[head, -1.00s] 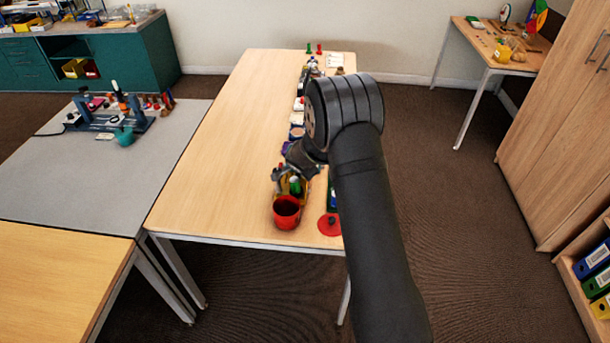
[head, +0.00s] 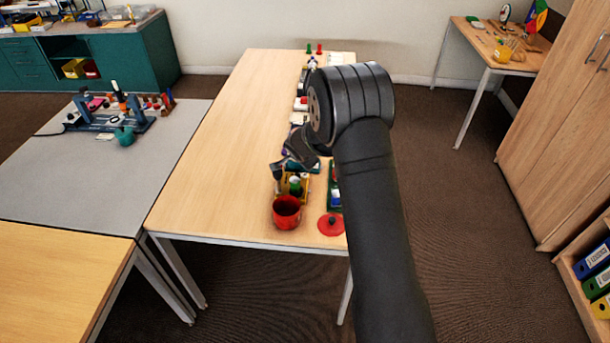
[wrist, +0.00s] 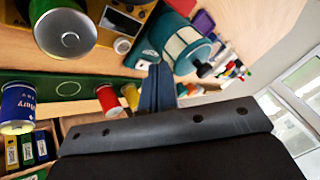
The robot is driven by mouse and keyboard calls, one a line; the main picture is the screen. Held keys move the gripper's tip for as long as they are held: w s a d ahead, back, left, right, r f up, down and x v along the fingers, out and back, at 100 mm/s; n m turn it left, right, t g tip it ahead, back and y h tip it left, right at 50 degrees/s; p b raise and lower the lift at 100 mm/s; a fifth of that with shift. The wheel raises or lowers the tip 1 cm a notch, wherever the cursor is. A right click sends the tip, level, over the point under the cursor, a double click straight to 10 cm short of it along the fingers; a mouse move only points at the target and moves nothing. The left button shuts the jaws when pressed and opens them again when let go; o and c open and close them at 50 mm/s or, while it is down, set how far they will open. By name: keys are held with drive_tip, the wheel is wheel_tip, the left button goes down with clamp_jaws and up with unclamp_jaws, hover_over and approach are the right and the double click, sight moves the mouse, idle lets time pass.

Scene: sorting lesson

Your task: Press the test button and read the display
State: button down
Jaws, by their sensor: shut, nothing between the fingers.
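My gripper (head: 278,168) is low over the near part of the long wooden table in the head view. Its closed fingers (wrist: 158,80) stand out in the wrist view with nothing between them. Which part is the test button I cannot tell. A blue labelled cylinder (wrist: 18,108) is at far left.
A red cup (head: 287,212) and red disc (head: 331,225) sit near the table's front edge. The table's left half (head: 215,160) is clear.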

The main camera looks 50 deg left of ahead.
drive_tip(key=shift+r, duration=1.3)
drive_tip(key=shift+r, duration=1.85)
